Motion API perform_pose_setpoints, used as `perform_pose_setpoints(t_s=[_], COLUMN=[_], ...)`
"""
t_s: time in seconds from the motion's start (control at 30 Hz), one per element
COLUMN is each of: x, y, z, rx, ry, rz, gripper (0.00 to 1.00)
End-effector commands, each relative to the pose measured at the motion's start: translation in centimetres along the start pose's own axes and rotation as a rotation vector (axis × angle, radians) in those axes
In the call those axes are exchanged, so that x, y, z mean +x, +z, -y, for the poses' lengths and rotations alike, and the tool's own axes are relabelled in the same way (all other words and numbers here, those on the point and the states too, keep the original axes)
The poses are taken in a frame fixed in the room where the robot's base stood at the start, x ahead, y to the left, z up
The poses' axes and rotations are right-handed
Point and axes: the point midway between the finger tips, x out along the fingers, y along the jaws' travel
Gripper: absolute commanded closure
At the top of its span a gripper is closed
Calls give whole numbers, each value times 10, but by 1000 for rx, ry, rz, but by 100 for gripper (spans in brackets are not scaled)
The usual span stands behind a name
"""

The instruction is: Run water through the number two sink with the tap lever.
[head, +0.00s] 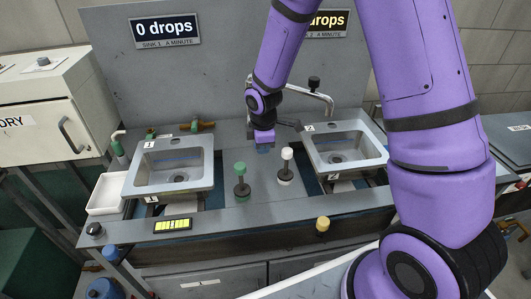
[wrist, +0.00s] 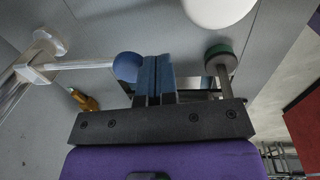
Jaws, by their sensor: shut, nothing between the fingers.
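The number two sink (head: 376,139) is the right-hand steel basin, with a "2" label; I see no water running in it. Its tap (head: 318,94) has a curved spout behind the basin. In the wrist view a pale lever rod (wrist: 85,66) ends in a blue ball knob (wrist: 128,66). My gripper (head: 263,149) is shut and empty, low between the two sinks. In the wrist view its blue fingertips (wrist: 155,62) are right beside the blue knob; I cannot tell whether they touch it. My arm partly hides the second sink's "drops" sign (head: 328,22).
The number one sink (head: 208,165) is at left, under a sign (head: 165,29) reading "0 drops". A green-topped knob (head: 240,168) and a white-topped knob (head: 287,154) stand up between the sinks in front of my gripper. A yellow knob (head: 323,223) is on the front edge.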

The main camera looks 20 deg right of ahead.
Motion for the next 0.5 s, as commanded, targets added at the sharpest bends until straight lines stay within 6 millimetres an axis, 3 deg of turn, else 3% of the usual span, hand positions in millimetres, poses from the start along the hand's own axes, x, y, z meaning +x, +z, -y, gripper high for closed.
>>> perform_pose_setpoints(t_s=[0.3, 0.5], x=[-53, -72], y=[-1, -1], z=[15, 21], rx=[0, 0], ry=[5, 4], rz=[-3, -2], gripper=[100, 100])
